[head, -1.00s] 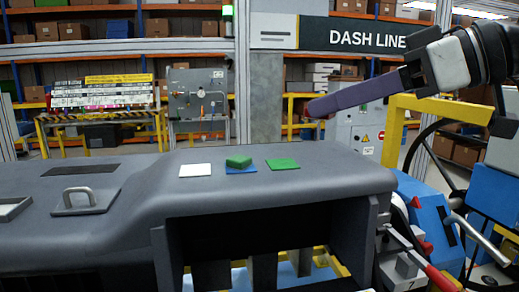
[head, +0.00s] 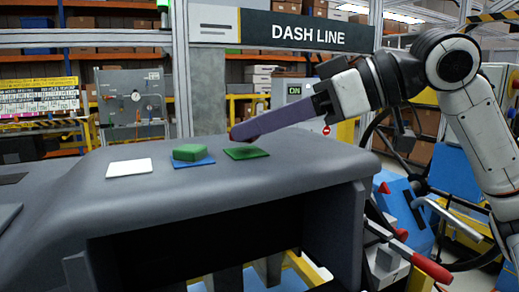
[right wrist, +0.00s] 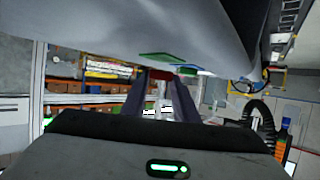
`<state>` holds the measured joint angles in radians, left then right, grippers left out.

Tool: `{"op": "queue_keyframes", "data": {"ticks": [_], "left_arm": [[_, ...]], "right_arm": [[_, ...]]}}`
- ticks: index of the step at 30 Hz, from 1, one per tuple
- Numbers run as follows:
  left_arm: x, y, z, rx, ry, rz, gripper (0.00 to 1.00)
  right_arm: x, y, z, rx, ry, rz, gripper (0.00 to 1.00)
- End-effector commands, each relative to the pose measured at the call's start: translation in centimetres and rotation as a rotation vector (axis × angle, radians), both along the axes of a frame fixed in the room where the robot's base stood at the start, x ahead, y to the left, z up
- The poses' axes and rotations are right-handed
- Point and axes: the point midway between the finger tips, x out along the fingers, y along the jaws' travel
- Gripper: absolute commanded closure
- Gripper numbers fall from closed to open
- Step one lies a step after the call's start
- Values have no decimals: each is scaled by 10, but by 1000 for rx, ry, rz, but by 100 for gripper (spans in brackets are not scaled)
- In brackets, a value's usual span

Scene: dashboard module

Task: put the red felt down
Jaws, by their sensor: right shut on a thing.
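My right gripper (head: 238,134) reaches in from the right, its long purple fingers tilted down to the left. It is shut on the red felt (head: 232,135), of which only a small dark red bit shows at the fingertips. The right wrist view also shows a red sliver of the felt (right wrist: 186,70) at the fingertips. The tips are just above the green square (head: 246,153), near its back edge; I see a dark shadow on that square. I cannot tell whether the felt touches anything. My left gripper is out of view.
On the grey dashboard (head: 270,185), a green block (head: 188,152) sits on a blue square (head: 196,163). A white square (head: 130,168) lies bare to its left. A red-handled clamp (head: 430,268) stands at the dashboard's right end.

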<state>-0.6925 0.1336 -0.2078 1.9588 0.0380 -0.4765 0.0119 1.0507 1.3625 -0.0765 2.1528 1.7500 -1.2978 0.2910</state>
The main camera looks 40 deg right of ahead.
Motion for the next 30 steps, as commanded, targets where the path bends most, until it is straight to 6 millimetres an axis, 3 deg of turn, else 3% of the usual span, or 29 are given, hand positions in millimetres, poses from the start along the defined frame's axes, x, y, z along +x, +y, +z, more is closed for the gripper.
{"op": "queue_keyframes", "data": {"ticks": [1,2,8,14,15,18,30], "left_arm": [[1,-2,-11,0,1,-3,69],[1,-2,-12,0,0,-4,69],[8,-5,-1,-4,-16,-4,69],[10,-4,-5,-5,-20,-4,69],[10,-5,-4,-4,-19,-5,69],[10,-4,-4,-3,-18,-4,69],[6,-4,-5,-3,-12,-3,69]], "right_arm": [[0,0,-15,-1,2,-1,94],[0,0,-17,-1,2,-1,94],[0,0,-14,0,-1,0,94],[0,0,-19,-1,0,0,94],[0,0,-18,0,-1,0,70],[0,0,-18,-1,0,0,54],[-2,-2,-13,0,-1,-2,54]]}}
